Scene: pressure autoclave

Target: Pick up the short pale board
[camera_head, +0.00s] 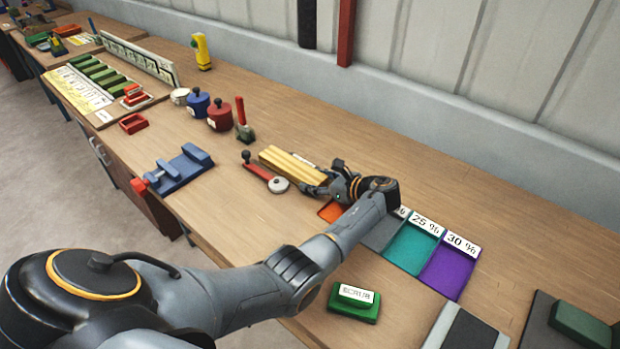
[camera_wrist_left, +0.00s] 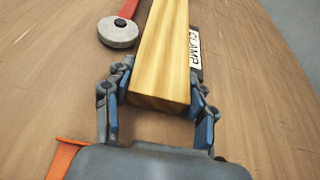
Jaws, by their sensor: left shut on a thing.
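The short pale board (camera_head: 291,166) is a yellowish wooden block lying on the workbench in the middle of the head view. In the left wrist view the board (camera_wrist_left: 162,55) runs away from the gripper, its near end between the fingers. My left gripper (camera_head: 328,184) is at the board's right end, and in the left wrist view the gripper (camera_wrist_left: 158,100) has a finger on each side of that end, shut on it. I cannot tell whether the board is lifted off the bench. My right gripper is not in view.
A red-handled tool with a grey disc (camera_head: 277,184) lies close beside the board. A label reading CLAMP (camera_wrist_left: 195,48) is on the other side. Coloured trays (camera_head: 413,247) lie to the right; a blue vise (camera_head: 180,169) stands left. Free bench (camera_head: 400,150) lies behind.

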